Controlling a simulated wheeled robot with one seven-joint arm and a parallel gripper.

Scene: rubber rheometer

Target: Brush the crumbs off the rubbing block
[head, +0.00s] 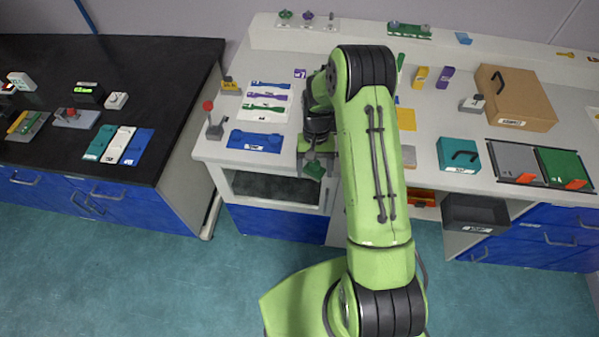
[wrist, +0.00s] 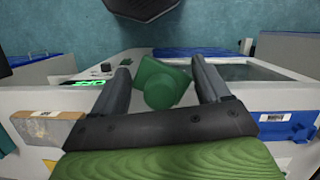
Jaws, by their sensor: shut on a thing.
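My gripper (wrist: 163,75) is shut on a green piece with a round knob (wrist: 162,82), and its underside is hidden. In the head view my gripper (head: 317,158) is over the white bench's front edge, with the green piece (head: 314,170) below it. A tan block with a grey patch and a white label (wrist: 45,129) lies at the left in the wrist view, apart from my gripper. It looks like the rubbing block, but I cannot read its label. I cannot make out separate crumbs.
A blue mat (head: 255,141) lies left of my gripper, near a red-knobbed stand (head: 214,126). A teal case (head: 458,154), a cardboard box (head: 520,95) and a dark open bin (head: 475,214) are to the right. My arm hides part of the bench.

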